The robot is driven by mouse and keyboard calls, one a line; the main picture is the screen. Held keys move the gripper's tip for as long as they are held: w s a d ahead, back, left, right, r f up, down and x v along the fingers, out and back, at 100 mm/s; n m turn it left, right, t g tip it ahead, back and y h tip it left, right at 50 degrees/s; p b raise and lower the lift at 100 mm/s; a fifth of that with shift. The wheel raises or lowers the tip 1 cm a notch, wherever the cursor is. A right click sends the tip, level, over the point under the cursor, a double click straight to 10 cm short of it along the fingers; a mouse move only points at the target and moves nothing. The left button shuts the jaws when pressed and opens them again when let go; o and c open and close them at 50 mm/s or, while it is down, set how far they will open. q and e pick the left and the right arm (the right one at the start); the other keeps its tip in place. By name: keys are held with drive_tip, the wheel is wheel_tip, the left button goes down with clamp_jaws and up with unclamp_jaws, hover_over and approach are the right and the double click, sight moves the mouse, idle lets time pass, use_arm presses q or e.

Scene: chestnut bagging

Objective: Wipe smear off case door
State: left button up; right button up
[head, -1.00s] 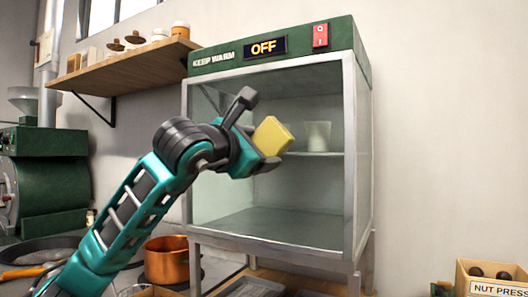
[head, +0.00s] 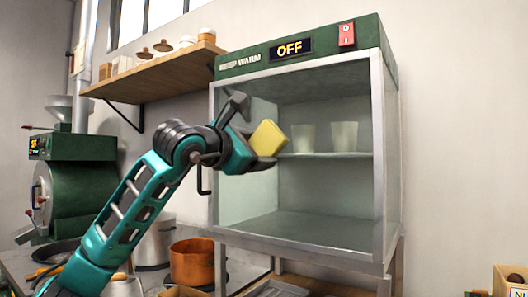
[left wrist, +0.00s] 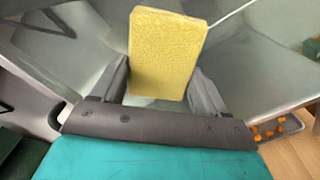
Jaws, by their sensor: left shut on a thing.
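The warming case has a green top (head: 300,58) with an OFF display and a red switch. Its glass front door (head: 330,200) faces me in a grey metal frame. I cannot make out a smear on the glass. My left gripper (head: 262,150) is shut on a yellow sponge (head: 268,138), in front of the left part of the door. The sponge also shows in the left wrist view (left wrist: 165,55), upright between the two fingers (left wrist: 160,88). I cannot tell whether the sponge touches the glass. My right gripper is not in view.
Two pale cups (head: 343,136) stand on the shelf inside the case. A wooden wall shelf (head: 150,70) with jars is at upper left. A green roasting machine (head: 80,165) and a copper pot (head: 192,262) are at left. A wooden box (head: 508,280) is at lower right.

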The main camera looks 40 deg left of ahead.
use_arm(q)
drive_tip(key=shift+s+a, duration=0.1)
drive_tip(key=shift+a, duration=0.45)
drive_tip(key=shift+s, duration=0.1)
drive_tip(key=shift+s+d+b, duration=0.2)
drive_tip(key=shift+s+b, duration=0.4)
drive_tip(key=shift+s, duration=0.85)
drive_tip(key=shift+s+d+b, duration=0.2)
drive_tip(key=shift+s+b, duration=0.35)
drive_tip(key=shift+s, duration=0.9)
drive_tip(key=shift+s, duration=0.15)
drive_tip(key=s+b, duration=0.1)
drive_tip(key=s, duration=0.1)
drive_tip(key=shift+s+d, duration=0.15)
drive_tip(key=shift+s, duration=0.2)
